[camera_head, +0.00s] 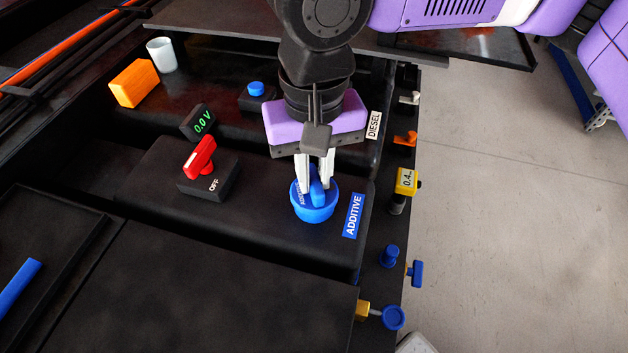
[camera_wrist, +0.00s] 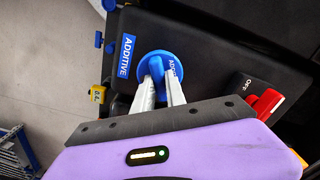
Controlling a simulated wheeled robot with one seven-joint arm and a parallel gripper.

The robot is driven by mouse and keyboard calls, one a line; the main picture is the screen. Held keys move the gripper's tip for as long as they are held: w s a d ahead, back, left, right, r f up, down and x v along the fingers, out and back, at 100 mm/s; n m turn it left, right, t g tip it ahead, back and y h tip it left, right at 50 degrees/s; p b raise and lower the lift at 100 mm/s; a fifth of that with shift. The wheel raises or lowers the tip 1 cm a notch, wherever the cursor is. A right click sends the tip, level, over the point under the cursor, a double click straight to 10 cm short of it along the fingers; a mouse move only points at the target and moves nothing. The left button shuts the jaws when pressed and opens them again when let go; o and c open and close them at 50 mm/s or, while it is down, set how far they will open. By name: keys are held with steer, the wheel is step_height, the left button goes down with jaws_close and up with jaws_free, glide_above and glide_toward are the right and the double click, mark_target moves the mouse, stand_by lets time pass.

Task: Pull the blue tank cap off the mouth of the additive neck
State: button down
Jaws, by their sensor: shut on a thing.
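The blue tank cap (camera_head: 316,211) is a round cap with an upright grip bar on top. It sits at the additive spot on the black tank (camera_head: 270,215), beside the blue ADDITIVE label (camera_head: 353,216). The neck under the cap is hidden. My gripper (camera_head: 317,184) points down from above, with its two pale fingers shut on the cap's grip bar. In the wrist view the cap (camera_wrist: 160,65) lies between the fingertips of my gripper (camera_wrist: 160,82), close to the ADDITIVE label (camera_wrist: 126,55). I cannot tell whether the cap touches the neck or is lifted.
Left of the cap is a black switch box with a red handle (camera_head: 200,158) marked OFF, and a 0.0 V meter (camera_head: 198,122). An orange block (camera_head: 134,83) and white cup (camera_head: 161,54) stand farther back. Valves and a yellow gauge (camera_head: 406,181) line the right edge.

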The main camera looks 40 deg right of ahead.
mark_target(314, 178)
steer(key=shift+r+p, duration=0.25)
steer(key=shift+p, duration=0.05)
steer(key=shift+r+p, duration=0.35)
steer(key=shift+r+p, duration=0.45)
steer(key=shift+r, duration=0.05)
steer(key=shift+r+p, duration=2.45)
steer(key=shift+p, duration=0.05)
